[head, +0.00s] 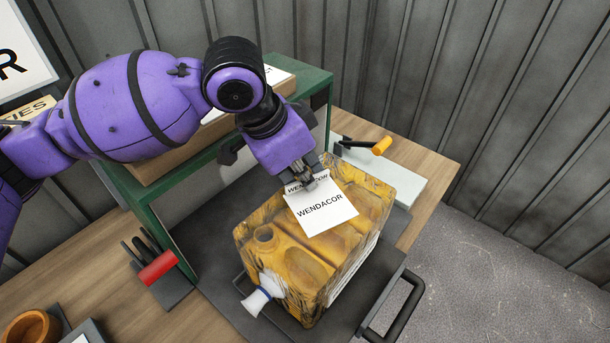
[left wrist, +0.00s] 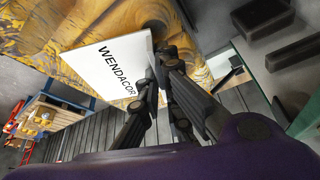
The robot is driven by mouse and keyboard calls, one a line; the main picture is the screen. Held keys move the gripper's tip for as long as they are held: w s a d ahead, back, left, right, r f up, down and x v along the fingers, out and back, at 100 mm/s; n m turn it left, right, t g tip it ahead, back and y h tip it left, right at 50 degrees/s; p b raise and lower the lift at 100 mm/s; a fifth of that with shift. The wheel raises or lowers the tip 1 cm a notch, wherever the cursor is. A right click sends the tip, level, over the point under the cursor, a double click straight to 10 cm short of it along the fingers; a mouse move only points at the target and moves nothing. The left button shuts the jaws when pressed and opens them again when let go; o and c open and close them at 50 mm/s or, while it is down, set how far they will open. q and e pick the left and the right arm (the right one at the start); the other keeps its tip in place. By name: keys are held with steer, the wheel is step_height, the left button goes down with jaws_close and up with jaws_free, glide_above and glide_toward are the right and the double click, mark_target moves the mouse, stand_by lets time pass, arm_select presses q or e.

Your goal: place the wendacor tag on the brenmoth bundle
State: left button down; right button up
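The white wendacor tag (head: 322,208), printed WENDACOR, is over the top of a yellow-brown mottled jerry can (head: 290,262). My left gripper (head: 308,184) is shut on the tag's far edge. In the left wrist view the tag (left wrist: 112,66) sits between the fingertips (left wrist: 160,72), with the can's yellow surface (left wrist: 40,25) behind it. I cannot tell whether the tag touches the can. The can has a white spout at its near left and a pale label on its right side. No brenmoth name is readable. My right gripper is not in view.
The can stands on a dark tray with a black handle (head: 395,307) at the right. A green stand (head: 150,212) is behind and left.

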arm_select(q)
steer(key=shift+s+f, duration=0.1)
steer(key=shift+f, duration=0.15)
